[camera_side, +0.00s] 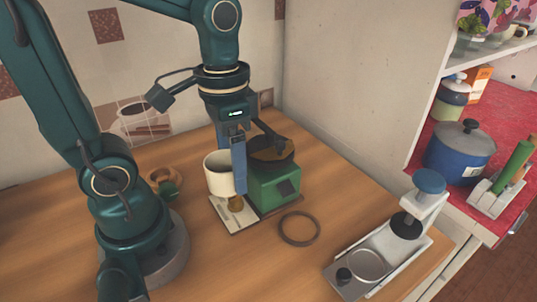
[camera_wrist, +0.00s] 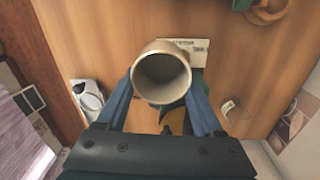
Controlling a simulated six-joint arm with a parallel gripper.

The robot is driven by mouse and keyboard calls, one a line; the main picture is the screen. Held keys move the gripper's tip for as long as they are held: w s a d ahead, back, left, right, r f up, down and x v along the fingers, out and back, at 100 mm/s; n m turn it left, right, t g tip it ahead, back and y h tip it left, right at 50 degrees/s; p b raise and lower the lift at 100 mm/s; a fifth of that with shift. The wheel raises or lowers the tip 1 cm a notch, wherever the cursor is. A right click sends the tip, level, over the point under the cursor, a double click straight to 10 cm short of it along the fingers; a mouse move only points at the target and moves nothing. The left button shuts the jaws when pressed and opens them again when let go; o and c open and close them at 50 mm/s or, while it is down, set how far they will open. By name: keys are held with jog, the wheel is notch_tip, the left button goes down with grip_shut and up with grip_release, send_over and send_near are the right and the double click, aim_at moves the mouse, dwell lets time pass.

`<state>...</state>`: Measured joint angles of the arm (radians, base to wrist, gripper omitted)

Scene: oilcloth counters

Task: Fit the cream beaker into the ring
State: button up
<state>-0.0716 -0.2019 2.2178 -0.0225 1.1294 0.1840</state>
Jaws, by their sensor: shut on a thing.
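The gap under the beaker is hard to judge. A thin dark brown ring (camera_side: 281,228) lies flat on the wooden counter, to the right of the beaker and apart from it. I cannot make out this ring in the wrist view.
A green box-shaped device (camera_side: 275,188) stands right beside the beaker. The pale card (camera_side: 240,217) lies below, with a small brass knob (camera_side: 235,203) on it. A white press-like stand (camera_side: 340,284) is at the front right. A wooden loop with a green part (camera_side: 168,189) lies left.

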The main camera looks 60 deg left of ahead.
aim_at(305, 232)
notch_tip(305, 232, up, 4)
jog(key=shift+r, duration=0.15)
jog(key=w+d+m, duration=0.8)
jog(key=w+m, duration=0.2)
jog(key=m, duration=0.2)
jog(key=f, duration=1.6)
jog(key=shift+a, duration=0.25)
jog(key=shift+f, duration=0.3)
